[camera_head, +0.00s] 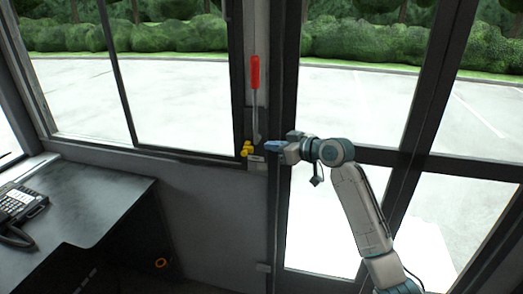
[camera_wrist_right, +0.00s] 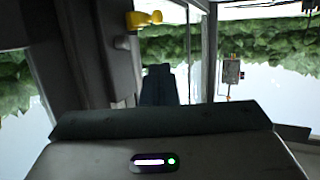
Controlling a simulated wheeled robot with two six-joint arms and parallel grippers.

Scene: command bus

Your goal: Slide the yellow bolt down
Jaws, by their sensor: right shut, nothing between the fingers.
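The yellow bolt (camera_head: 247,149) sits on the dark post between the side window and the door, just below a lever with a red handle (camera_head: 255,72). In the right wrist view a yellow knob (camera_wrist_right: 144,19) shows at the top, on the dark post. My right gripper (camera_head: 267,146) is shut and empty. In the head view its blue fingertips are a little right of the yellow bolt at about the same height, and a small gap shows between them. My left gripper is not in view.
The glass door (camera_head: 345,110) with dark frames stands behind my right arm. A black desk (camera_head: 85,200) with a telephone (camera_head: 20,207) is at the left. A grey wall panel (camera_head: 215,205) lies below the window. An orange ring (camera_head: 161,263) is low on the left.

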